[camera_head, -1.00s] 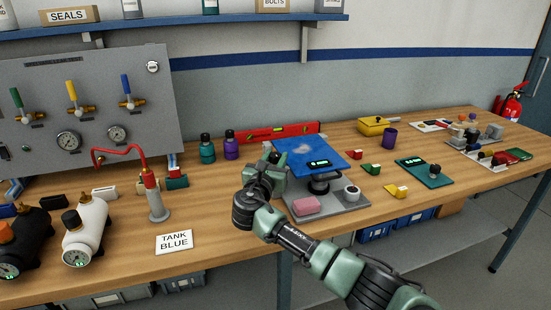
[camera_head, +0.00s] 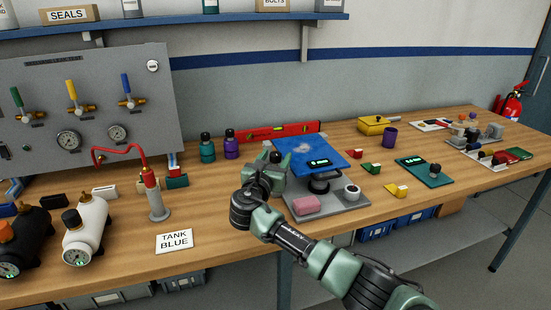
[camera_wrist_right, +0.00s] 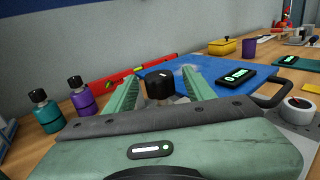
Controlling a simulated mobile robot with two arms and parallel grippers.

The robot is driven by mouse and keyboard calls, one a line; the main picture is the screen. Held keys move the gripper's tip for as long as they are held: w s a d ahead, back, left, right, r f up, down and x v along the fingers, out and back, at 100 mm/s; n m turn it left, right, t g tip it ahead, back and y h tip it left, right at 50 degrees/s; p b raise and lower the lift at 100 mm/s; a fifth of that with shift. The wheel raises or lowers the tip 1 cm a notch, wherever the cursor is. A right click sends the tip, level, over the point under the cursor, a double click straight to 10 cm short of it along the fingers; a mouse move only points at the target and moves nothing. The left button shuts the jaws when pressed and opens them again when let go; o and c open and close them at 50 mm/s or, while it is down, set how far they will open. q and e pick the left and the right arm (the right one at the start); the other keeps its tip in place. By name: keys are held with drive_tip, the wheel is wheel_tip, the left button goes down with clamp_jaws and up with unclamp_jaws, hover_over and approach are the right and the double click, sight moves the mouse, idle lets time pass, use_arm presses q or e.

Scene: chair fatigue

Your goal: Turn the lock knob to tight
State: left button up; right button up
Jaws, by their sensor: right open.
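A black knob (camera_wrist_right: 160,86) with a small white mark on top shows in the right wrist view, likely the lock knob. It stands between the two green fingers of my right gripper (camera_wrist_right: 161,90), with a gap on each side. In the head view my right gripper (camera_head: 276,163) is open at the left edge of the blue plate (camera_head: 312,153) and largely covers the knob there. The blue plate also shows in the wrist view (camera_wrist_right: 224,92), behind the knob. The plate sits above a grey base (camera_head: 338,200). My left gripper is not in view.
A pink block (camera_head: 306,204) and a white-topped round dial (camera_head: 352,192) are on the grey base. A teal bottle (camera_head: 207,148) and a purple bottle (camera_head: 231,145) stand to the left. A red level (camera_head: 280,132) lies behind. Bare wood lies left of the gripper.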

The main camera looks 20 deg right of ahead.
sight(274, 161)
drive_tip(key=v, duration=0.7)
drive_tip(key=shift+s+a, duration=0.15)
drive_tip(key=shift+s, duration=0.05)
drive_tip(key=shift+f, duration=0.1)
